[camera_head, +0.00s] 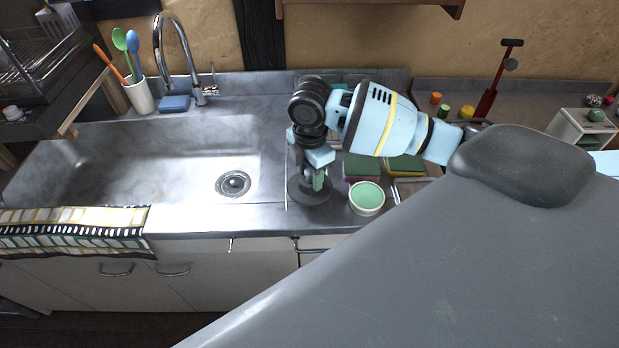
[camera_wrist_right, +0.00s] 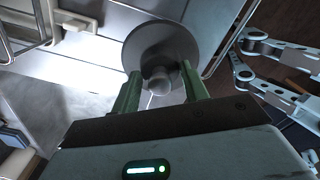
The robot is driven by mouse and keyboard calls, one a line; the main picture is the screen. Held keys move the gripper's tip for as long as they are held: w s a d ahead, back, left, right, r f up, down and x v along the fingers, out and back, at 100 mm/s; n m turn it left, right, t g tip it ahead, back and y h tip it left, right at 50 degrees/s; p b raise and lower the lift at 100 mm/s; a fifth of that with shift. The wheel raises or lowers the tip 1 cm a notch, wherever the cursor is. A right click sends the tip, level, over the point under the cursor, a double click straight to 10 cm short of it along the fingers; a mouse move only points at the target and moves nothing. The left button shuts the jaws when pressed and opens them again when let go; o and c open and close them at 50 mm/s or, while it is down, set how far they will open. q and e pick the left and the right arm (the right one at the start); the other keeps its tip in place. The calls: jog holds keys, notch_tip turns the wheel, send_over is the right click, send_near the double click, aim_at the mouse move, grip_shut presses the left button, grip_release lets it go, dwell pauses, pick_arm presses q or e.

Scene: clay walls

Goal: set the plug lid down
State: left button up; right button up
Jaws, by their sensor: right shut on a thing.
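The plug lid (camera_head: 309,195) is a dark grey round disc with a knob. It shows in the head view at the counter strip right of the sink, and in the wrist view (camera_wrist_right: 172,40) at top centre. My right gripper (camera_head: 318,181) is above it, its green fingers shut on the knob, which also shows between the fingertips in the wrist view (camera_wrist_right: 158,82). Whether the disc touches the counter cannot be told. My left gripper is not clearly seen.
The metal sink (camera_head: 160,165) with its drain (camera_head: 233,183) lies to the left. A green-lined bowl (camera_head: 367,212) stands close right of the lid. Sponges (camera_head: 361,168) lie behind the bowl. A striped towel (camera_head: 75,232) hangs over the sink's front edge.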

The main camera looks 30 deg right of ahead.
aim_at(310, 180)
jog(key=shift+w+d, duration=0.15)
jog(key=shift+w+d+f, duration=0.1)
jog(key=shift+w+f, duration=0.1)
jog(key=shift+f, duration=1.55)
jog(key=shift+f, duration=0.15)
jog(key=o, duration=1.1)
jog(key=shift+c, duration=0.2)
notch_tip(310, 180, up, 12)
jog(key=shift+r+p, duration=0.15)
jog(key=shift+p, duration=0.25)
